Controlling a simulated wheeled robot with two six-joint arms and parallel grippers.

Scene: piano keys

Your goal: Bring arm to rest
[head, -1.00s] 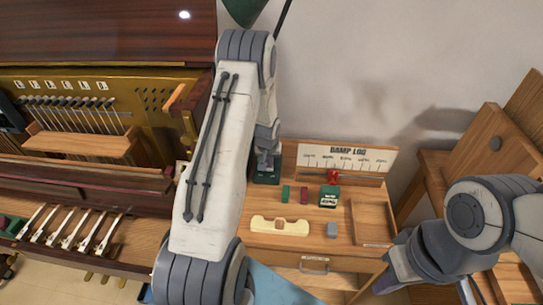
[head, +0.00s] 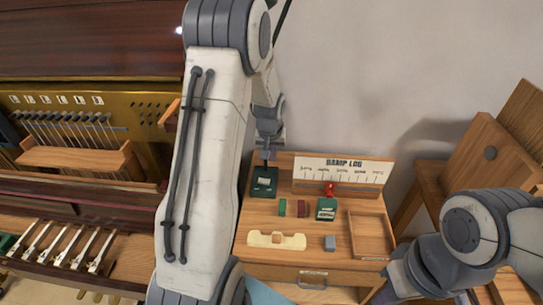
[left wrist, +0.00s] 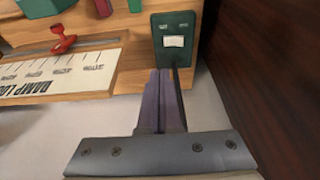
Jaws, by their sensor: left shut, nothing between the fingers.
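My left arm (head: 205,150) reaches up across the middle of the head view. Its gripper (head: 266,152) points down just above and behind a dark green box with a pale label (head: 264,182), at the back left of the small wooden desk (head: 285,262). In the left wrist view the fingers (left wrist: 165,75) are shut together and empty, their tips close to the green box (left wrist: 174,40). Whether they touch it I cannot tell. My right arm (head: 470,235) is folded at the lower right; its fingers do not show.
The desk holds a "DAMP LOG" scale board (head: 345,170), a red piece (head: 329,189), small green and red blocks, a cream piece (head: 277,240), a grey block (head: 330,243) and an open tray (head: 370,236). An opened piano (head: 80,210) stands left. A wooden chair-like piece (head: 480,150) stands right.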

